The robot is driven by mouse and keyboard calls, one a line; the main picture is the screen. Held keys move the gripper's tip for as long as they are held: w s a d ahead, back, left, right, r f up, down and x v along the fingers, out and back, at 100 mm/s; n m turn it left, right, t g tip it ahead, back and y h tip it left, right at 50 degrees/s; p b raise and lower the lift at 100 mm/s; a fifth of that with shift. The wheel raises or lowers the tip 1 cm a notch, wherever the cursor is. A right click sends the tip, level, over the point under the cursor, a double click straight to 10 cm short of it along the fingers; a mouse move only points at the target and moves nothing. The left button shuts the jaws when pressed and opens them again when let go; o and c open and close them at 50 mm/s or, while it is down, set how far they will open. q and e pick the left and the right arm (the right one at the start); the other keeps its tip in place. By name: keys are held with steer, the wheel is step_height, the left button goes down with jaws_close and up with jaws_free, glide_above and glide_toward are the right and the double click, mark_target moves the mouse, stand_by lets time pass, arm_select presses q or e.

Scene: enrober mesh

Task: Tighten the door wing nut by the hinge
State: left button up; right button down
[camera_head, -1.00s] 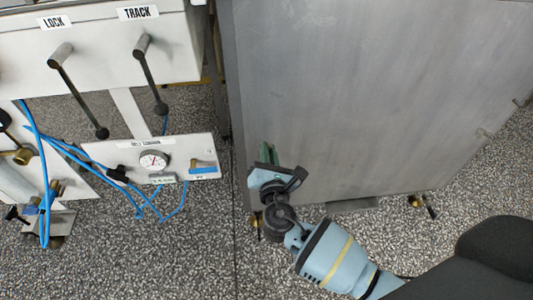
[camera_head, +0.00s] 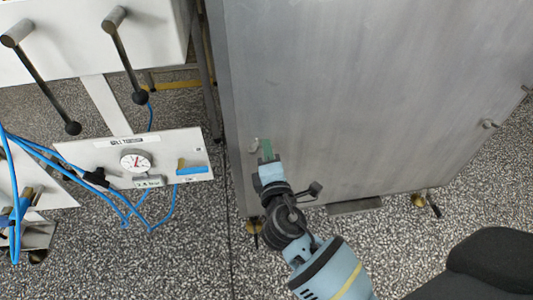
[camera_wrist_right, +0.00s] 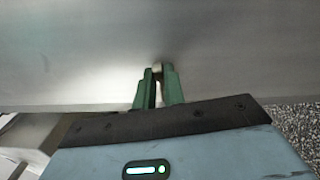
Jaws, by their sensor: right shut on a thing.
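The grey metal door (camera_head: 350,90) fills the right of the head view. A small pale wing nut (camera_head: 254,145) shows low near its left edge, at the green fingertips of my right gripper (camera_head: 266,150). In the right wrist view, the wing nut (camera_wrist_right: 157,68) sits between the tips of the right gripper (camera_wrist_right: 158,80), which is shut on it against the door face. The fingers hide part of the nut. A second small fitting (camera_head: 490,124) shows near the door's right edge. I cannot make out the hinge clearly. My left gripper is out of view.
Left of the door stands a white panel with a gauge (camera_head: 136,162), a blue-handled valve (camera_head: 192,170) and blue hoses (camera_head: 120,205). Two dark levers (camera_head: 122,58) hang above it. Brass-coloured feet (camera_head: 418,201) stand below the door on speckled floor.

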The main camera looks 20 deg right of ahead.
steer(key=shift+f+m+b, duration=0.25)
steer(key=shift+m+b, duration=0.25)
steer(key=shift+m, duration=0.5)
steer(key=c, duration=1.5)
jaws_free()
steer(key=shift+r, duration=0.1)
steer(key=shift+s, duration=0.1)
steer(key=shift+p+v, duration=0.35)
steer(key=shift+v, duration=3.5)
steer(key=shift+r, duration=0.1)
